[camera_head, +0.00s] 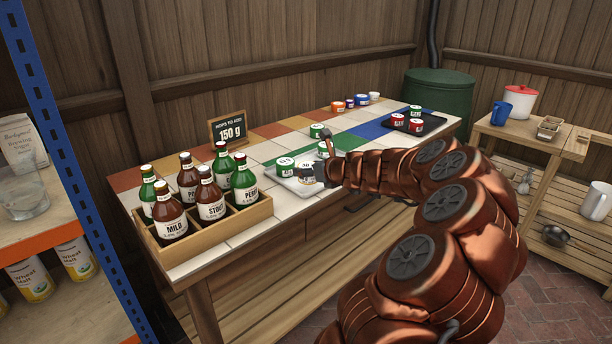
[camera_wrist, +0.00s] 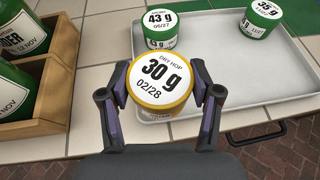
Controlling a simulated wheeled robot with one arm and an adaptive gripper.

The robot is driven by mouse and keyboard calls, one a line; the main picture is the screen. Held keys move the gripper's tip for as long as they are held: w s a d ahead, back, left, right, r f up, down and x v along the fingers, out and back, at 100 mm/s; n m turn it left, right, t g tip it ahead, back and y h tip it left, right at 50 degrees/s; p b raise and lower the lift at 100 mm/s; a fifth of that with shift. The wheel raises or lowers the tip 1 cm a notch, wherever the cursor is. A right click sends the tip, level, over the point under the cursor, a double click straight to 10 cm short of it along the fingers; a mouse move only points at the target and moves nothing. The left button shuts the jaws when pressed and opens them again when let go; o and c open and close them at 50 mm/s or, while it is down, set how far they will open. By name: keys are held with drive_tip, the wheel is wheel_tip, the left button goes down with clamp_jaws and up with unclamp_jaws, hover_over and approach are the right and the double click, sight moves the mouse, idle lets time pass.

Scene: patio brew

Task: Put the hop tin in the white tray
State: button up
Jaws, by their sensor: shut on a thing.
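A yellow-rimmed hop tin (camera_wrist: 160,83) with a white lid reading 30 g is held between the two fingers of my gripper (camera_wrist: 159,98) in the wrist view. In the head view my gripper (camera_head: 325,171) is at the front of the table, with the held tin (camera_head: 304,172) partly hidden. The white tray (camera_wrist: 218,65) lies under and to the right of the tin, which overlaps its left front edge. I cannot tell whether the tin touches the tray. A green tin reading 43 g (camera_wrist: 160,28) and one reading 35 g (camera_wrist: 262,19) are on the tray.
A wooden crate (camera_head: 215,232) of bottles stands left of the white tray. A small sign (camera_head: 229,128) reads 150 g. Another green tin (camera_head: 317,131) stands behind the tray. A dark tray (camera_head: 399,123) with red and green tins lies at the far right.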

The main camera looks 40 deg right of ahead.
sight(306, 164)
drive_tip(key=shift+w+d+f, duration=0.1)
drive_tip(key=shift+w+d, duration=0.35)
drive_tip(key=shift+w, duration=0.3)
drive_tip(key=shift+w+d+f, duration=0.1)
drive_tip(key=shift+w+d, duration=0.35)
drive_tip(key=shift+w, duration=0.25)
drive_tip(key=shift+w+d+f, duration=0.15)
drive_tip(key=shift+w+f, duration=0.05)
drive_tip(key=shift+f+b, duration=0.85)
drive_tip(key=shift+f, duration=0.65)
drive_tip(key=shift+f, duration=0.1)
drive_tip(key=o, duration=1.1)
drive_tip(key=shift+s+r, duration=0.2)
drive_tip(key=shift+s, duration=0.05)
drive_tip(key=p+v, duration=0.2)
drive_tip(key=v, duration=0.9)
drive_tip(key=shift+s, duration=0.25)
